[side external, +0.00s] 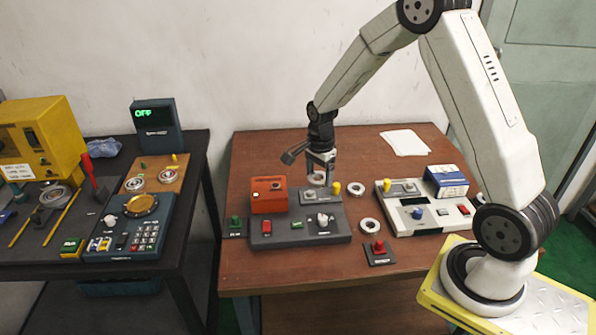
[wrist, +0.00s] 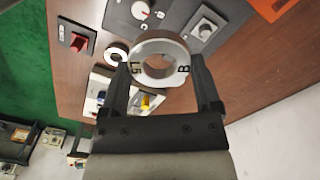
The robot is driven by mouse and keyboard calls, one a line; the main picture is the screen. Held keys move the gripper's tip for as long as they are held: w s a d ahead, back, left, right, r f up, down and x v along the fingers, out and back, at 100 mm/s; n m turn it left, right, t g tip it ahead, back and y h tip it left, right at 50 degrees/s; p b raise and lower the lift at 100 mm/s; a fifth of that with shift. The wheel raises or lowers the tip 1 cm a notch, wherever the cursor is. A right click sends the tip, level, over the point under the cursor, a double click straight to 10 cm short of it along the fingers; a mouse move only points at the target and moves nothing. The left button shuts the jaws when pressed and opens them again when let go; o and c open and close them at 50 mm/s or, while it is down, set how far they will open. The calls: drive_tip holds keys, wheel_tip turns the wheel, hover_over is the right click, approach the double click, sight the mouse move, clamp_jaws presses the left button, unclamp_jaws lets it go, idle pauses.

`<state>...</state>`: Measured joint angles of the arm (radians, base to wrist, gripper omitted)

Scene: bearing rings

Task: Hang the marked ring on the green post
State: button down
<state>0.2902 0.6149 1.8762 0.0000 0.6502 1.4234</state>
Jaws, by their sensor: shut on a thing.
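My gripper (side external: 320,170) is shut on a pale metal ring (side external: 317,179), held above the table behind the grey panel. In the wrist view the ring (wrist: 161,62) sits between the two fingertips, its hole facing the camera, with dark markings including a "B" on its face. A small green post-like piece (side external: 235,221) stands on a dark base at the table's left front, well left of my gripper. It does not show in the wrist view. Two more rings lie flat on the table, one behind (side external: 355,188) and one nearer the front (side external: 370,226); whether they carry marks is too small to tell.
The grey panel (side external: 275,240) with switches and an orange box (side external: 268,194) lies between my gripper and the green piece. A white panel (side external: 400,228), a blue-white box (side external: 446,181) and a red button (side external: 378,247) are to the right. The table's back left is clear.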

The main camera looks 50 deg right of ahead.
drive_tip(key=w+a+f, duration=0.1)
drive_tip(key=w, duration=0.2)
drive_tip(key=w+a+f, duration=0.1)
drive_tip(key=w+a, duration=0.1)
drive_tip(key=w, duration=0.1)
drive_tip(key=w+a+f, duration=0.1)
drive_tip(key=w+a, duration=0.1)
drive_tip(key=w, duration=0.2)
drive_tip(key=shift+w+a, duration=0.1)
drive_tip(key=shift+a, duration=0.15)
drive_tip(key=shift+w+a+f, duration=0.75)
drive_tip(key=shift+w+a, duration=0.5)
drive_tip(key=shift+a, duration=0.35)
drive_tip(key=shift+w+a+f, duration=0.7)
drive_tip(key=shift+w+a, duration=0.6)
drive_tip(key=shift+a, duration=0.25)
drive_tip(key=shift+w+a+f, duration=0.75)
drive_tip(key=shift+w+a, duration=0.5)
drive_tip(key=shift+a, duration=0.35)
drive_tip(key=shift+f, duration=0.1)
drive_tip(key=shift+f, duration=1.85)
drive_tip(key=shift+f, duration=1.75)
unclamp_jaws()
